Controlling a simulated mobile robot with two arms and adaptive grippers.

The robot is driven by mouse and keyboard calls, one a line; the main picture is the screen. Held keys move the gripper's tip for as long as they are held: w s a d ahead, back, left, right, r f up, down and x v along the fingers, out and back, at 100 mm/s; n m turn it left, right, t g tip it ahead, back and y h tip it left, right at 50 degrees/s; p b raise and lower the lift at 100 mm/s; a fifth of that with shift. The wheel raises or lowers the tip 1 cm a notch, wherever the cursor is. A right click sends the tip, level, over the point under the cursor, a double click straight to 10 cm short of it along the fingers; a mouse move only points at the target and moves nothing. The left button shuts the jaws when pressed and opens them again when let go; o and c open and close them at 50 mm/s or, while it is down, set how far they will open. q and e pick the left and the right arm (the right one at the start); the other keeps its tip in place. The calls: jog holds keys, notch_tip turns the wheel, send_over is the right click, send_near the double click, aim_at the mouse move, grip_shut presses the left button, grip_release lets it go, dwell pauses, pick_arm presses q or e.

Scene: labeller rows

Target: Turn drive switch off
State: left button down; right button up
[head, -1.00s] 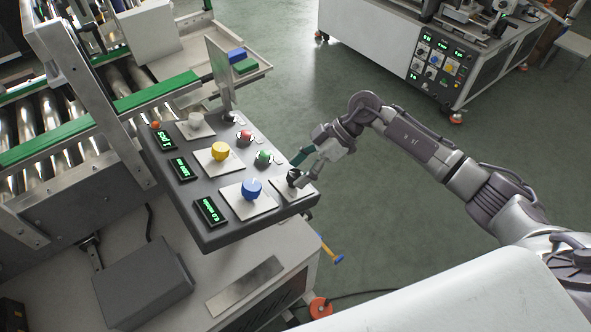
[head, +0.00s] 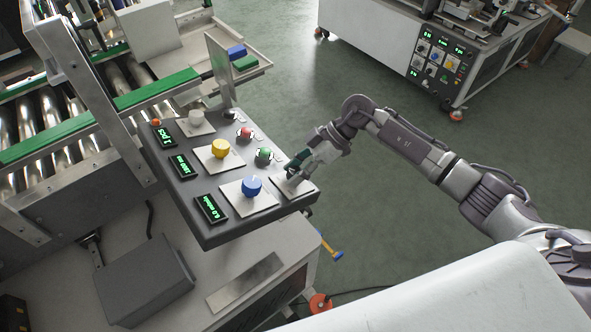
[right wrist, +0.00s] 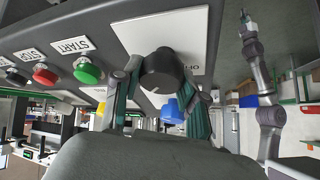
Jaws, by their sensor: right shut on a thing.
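The drive switch is a black rotary knob (right wrist: 160,72) on a white label plate (head: 293,190) at the near right corner of the sloped control panel (head: 222,232). In the right wrist view the knob sits between the two fingers of my right gripper (right wrist: 163,92), which is shut on it. A small white mark shows on the knob's face; part of the plate's lettering is hidden. In the head view my right gripper (head: 292,176) covers most of the knob. An arm like mine stands at the right of the wrist view; its gripper (right wrist: 247,25) is too small to read.
A blue knob (head: 251,187) is close beside the gripper, with a yellow knob (head: 219,148) and a white knob (head: 196,117) farther back. A green button (head: 263,154) and a red button (head: 246,134) are near. Open floor lies to the panel's right.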

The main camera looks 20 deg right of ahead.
jog(key=n+g+b, duration=0.2)
jog(key=n, duration=0.2)
jog(key=n+g+h+b, duration=0.1)
jog(key=n+g+b, duration=0.1)
jog(key=n, duration=0.3)
jog(key=shift+b, duration=0.75)
jog(key=n+g+h+b, duration=0.1)
jog(key=n+b, duration=0.1)
jog(key=n, duration=0.1)
jog(key=n+g+b, duration=0.1)
jog(key=n+b, duration=0.1)
jog(key=n, duration=0.1)
jog(key=shift+f+h, duration=0.1)
jog(key=shift+h, duration=0.3)
jog(key=shift+n+g+h+b, duration=0.3)
jog(key=shift+n+h+b, duration=0.7)
jog(key=shift+n+b, duration=0.9)
jog(key=shift+s+r+n, duration=0.1)
jog(key=shift+r+n, duration=0.1)
jog(key=shift+n, duration=0.1)
jog(key=o, duration=1.1)
jog(key=shift+o, duration=0.2)
